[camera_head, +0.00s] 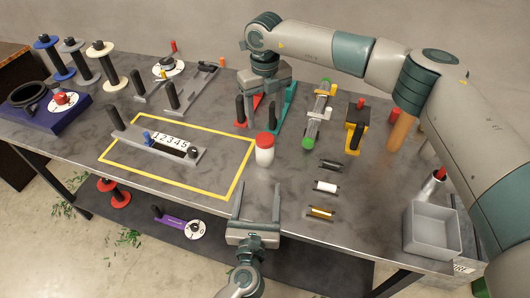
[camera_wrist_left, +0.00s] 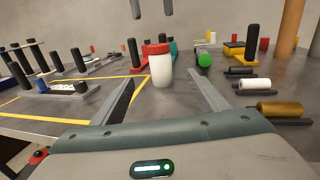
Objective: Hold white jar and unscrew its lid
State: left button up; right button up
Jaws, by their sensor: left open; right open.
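The white jar (camera_head: 264,156) with its red lid (camera_head: 265,139) stands upright on the grey table, just right of the yellow outline. The jar also shows in the left wrist view (camera_wrist_left: 162,70), ahead of and between my left fingers, with the lid (camera_wrist_left: 157,48) on top. My left gripper (camera_head: 258,190) is open, in front of the jar and apart from it. My right gripper (camera_head: 262,115) is open, behind the jar over the red and teal tools, its fingers pointing down. In the left wrist view the right fingertips (camera_wrist_left: 152,12) show above and beyond the lid.
A yellow outline (camera_head: 230,189) with a numbered block (camera_head: 169,138) lies left of the jar. Short black, white (camera_head: 325,187) and brass (camera_head: 321,212) cylinders lie to its right. A grey bin (camera_head: 432,229) is at the front right. Coloured tools stand behind.

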aim_at(264, 154)
pick_arm(q)
jog(key=w, duration=0.5)
jog(key=w+d, duration=0.1)
jog(key=w, duration=1.1)
jog(key=shift+w+d, duration=0.1)
jog(key=shift+d, duration=0.25)
grip_shut()
pick_arm(e)
jog(key=shift+m, duration=0.3)
jog(key=m, duration=0.5)
jog(key=shift+a, duration=0.1)
jog(key=m, duration=1.7)
